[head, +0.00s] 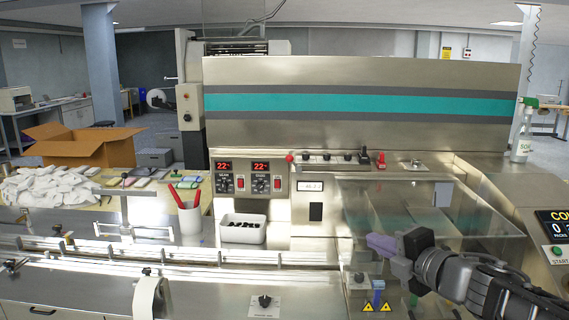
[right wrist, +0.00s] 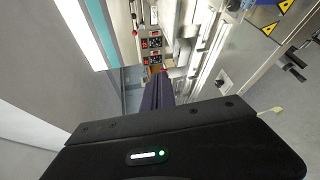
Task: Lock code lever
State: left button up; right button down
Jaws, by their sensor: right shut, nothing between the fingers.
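The flow wrapper's steel front carries a row of small black knobs (head: 327,157) on a ledge, with a red knob (head: 289,158) at its left end and a red lever-like part (head: 380,161) at its right. I cannot tell which of these is the code lever, or whether it is locked. My right gripper (head: 373,242) is shut and empty, its purple fingers pointing left in front of the clear cover, below and apart from the ledge. In the right wrist view its dark fingers (right wrist: 158,92) point toward the panel. My left gripper is not in view.
A white bin (head: 243,229) of dark pieces and a cup (head: 190,224) with red-handled items stand on the left deck. A transparent cover (head: 400,205) lies behind my right gripper. A counter screen (head: 556,224) is far right.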

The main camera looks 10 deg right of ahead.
aim_at(289, 158)
jog(key=i+j, duration=0.15)
jog(key=i, duration=0.35)
jog(key=i+j, duration=0.15)
jog(key=i, duration=0.3)
jog(key=i+j, duration=0.2)
jog(key=i, duration=0.3)
